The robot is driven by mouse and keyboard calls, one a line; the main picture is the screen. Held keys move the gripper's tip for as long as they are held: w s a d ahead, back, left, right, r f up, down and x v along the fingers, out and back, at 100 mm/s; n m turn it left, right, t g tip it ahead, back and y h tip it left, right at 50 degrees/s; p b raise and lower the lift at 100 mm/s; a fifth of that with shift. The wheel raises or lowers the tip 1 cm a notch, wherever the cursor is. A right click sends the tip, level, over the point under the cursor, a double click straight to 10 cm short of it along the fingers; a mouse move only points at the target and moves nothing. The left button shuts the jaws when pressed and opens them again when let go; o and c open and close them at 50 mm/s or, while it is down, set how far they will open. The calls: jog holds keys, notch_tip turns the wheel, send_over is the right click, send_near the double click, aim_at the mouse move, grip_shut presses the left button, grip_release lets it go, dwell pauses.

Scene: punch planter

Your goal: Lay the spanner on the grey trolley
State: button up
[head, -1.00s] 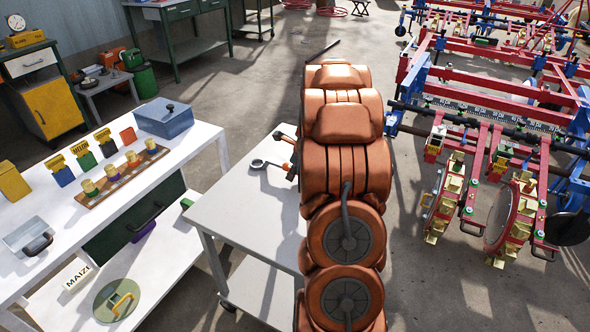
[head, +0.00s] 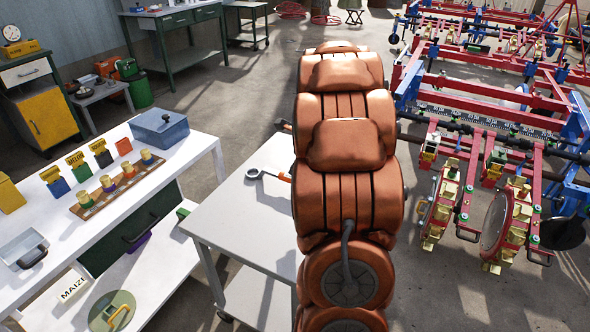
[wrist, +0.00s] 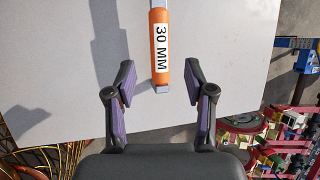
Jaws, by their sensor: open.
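The spanner (head: 265,175) lies flat on top of the grey trolley (head: 240,225) in the head view, near the trolley's right side, with its ring end to the left. Part of its handle is hidden behind my arm. In the wrist view its orange handle (wrist: 160,50), marked 30 MM, points towards my gripper (wrist: 160,88) over the pale trolley top (wrist: 60,75). My gripper is open, with one purple-padded finger on each side of the handle's line. Nothing is held between the fingers. My gripper is hidden behind my arm in the head view.
A white bench (head: 110,238) at the left bears a blue-grey box (head: 160,128), a wooden strip with several pegs (head: 118,187) and coloured blocks. A red and blue planter frame (head: 480,125) stands at the right. The trolley's left part is clear.

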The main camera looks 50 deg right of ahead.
jog(key=s+a+r+n+g+y, duration=0.1)
jog(key=s+a+n, duration=0.3)
jog(key=a, duration=0.5)
jog(key=s+a+r+n+g+y, duration=0.1)
jog(key=a+n, duration=0.5)
jog(key=a, duration=0.3)
jog(key=s+a+r+n+g+y, duration=0.1)
jog(key=s+a+r+n, duration=0.15)
jog(key=a+n, duration=0.45)
jog(key=s+a+n+g, duration=0.2)
jog(key=s+a+n, duration=0.4)
jog(key=s, duration=0.4)
jog(key=s+a+f+n+g+h, duration=0.1)
jog(key=s+a+n+g, duration=0.2)
jog(key=s+a+n, duration=0.4)
jog(key=s+n, duration=0.2)
jog(key=s, duration=0.2)
jog(key=shift+s+a+h, duration=0.25)
jog(key=shift+s+h, duration=0.05)
notch_tip(320, 180, up, 16)
jog(key=w+t+p, duration=0.1)
jog(key=p, duration=1.4)
